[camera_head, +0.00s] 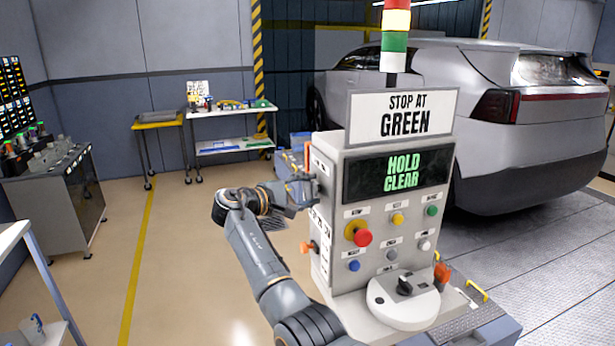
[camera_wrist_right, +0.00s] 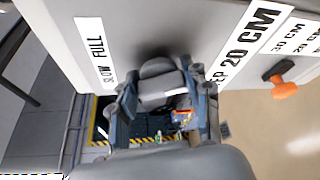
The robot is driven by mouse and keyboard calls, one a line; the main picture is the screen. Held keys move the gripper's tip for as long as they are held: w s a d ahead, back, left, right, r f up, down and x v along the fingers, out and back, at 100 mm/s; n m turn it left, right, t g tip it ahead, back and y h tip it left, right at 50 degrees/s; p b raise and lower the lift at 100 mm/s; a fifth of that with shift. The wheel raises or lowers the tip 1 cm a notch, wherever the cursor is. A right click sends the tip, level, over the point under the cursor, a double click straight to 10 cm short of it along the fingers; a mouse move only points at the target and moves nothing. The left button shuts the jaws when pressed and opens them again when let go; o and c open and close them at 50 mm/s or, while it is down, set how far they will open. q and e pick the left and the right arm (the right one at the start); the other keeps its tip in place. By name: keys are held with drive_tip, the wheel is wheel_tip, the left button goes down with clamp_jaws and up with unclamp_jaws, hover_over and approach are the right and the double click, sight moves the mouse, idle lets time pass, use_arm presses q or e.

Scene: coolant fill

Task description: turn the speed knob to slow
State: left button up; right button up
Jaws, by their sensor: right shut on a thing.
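The control console (camera_head: 328,262) stands at the centre of the head view, with a lit screen (camera_head: 394,174) reading HOLD CLEAR. My right gripper (camera_head: 303,188) is at the console's left side face and covers the knob there in the head view. In the right wrist view, my right gripper (camera_wrist_right: 165,103) has its fingers on both sides of a grey knob (camera_wrist_right: 157,69) and is shut on it. A white label (camera_wrist_right: 97,58) reading SLOW FULL is beside the knob. The fingers partly hide the knob, and I cannot tell its setting. My left gripper is not in view.
An orange-tipped lever (camera_head: 308,247) sticks out of the same side face below my gripper. The front panel carries a red button (camera_head: 363,238) and several others, plus a black selector (camera_head: 405,285). A grey car (camera_head: 460,110) stands behind. Open floor (camera_head: 190,250) lies left.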

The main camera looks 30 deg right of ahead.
drive_tip(key=n+p, duration=0.2)
drive_tip(key=p, duration=0.1)
drive_tip(key=shift+r+g+y, duration=0.25)
drive_tip(key=shift+g+y, duration=0.15)
drive_tip(key=shift+f+n+g+y+p, duration=0.1)
drive_tip(key=shift+n+g+y+p, duration=0.2)
drive_tip(key=shift+n+p, duration=0.4)
drive_tip(key=shift+f, duration=0.1)
drive_tip(key=o, duration=1.2)
drive_tip(key=shift+c, duration=0.2)
drive_tip(key=shift+w, duration=0.1)
drive_tip(key=v, duration=1.2)
